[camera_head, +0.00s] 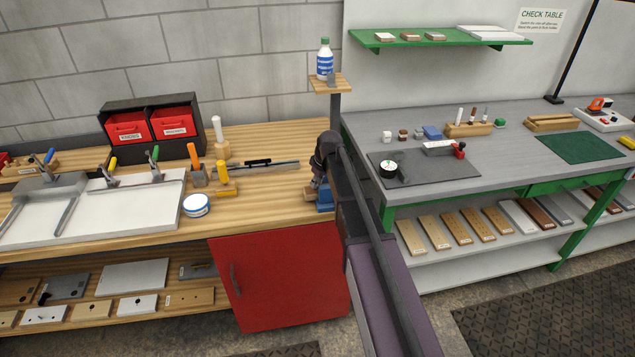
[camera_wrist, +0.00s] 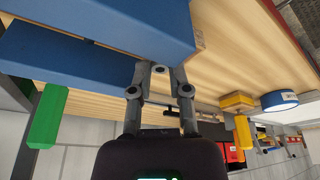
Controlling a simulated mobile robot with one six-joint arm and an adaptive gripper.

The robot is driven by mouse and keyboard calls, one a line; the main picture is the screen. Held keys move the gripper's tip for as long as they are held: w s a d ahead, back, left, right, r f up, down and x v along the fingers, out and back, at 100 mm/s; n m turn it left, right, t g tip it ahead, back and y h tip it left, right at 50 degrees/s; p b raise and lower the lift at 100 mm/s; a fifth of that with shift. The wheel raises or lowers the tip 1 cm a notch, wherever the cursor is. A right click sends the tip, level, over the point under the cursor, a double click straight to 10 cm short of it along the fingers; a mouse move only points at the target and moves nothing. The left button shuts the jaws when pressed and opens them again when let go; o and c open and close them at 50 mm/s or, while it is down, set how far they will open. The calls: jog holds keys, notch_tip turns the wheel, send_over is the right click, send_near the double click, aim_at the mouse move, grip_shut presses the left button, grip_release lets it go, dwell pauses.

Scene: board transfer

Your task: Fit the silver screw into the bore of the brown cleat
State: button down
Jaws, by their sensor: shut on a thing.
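My gripper (camera_wrist: 160,72) points at a blue vise-like body (camera_wrist: 95,25) in the wrist view, its fingertips close together beside the blue face. A small grey bit (camera_wrist: 159,68) shows between the tips; it looks like the silver screw, mostly hidden by the fingers. In the head view my gripper (camera_head: 317,182) is low over the right end of the wooden bench, by the blue body (camera_head: 325,198). My arm covers part of that spot. I cannot make out the brown cleat or its bore in either view.
A post with a bottle (camera_head: 325,62) rises behind my gripper. The grey check table (camera_head: 505,150) lies right.

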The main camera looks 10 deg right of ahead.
jog(key=shift+f+b, duration=0.5)
jog(key=shift+f, duration=0.05)
jog(key=c, duration=0.5)
grip_release()
jog(key=shift+r, duration=0.15)
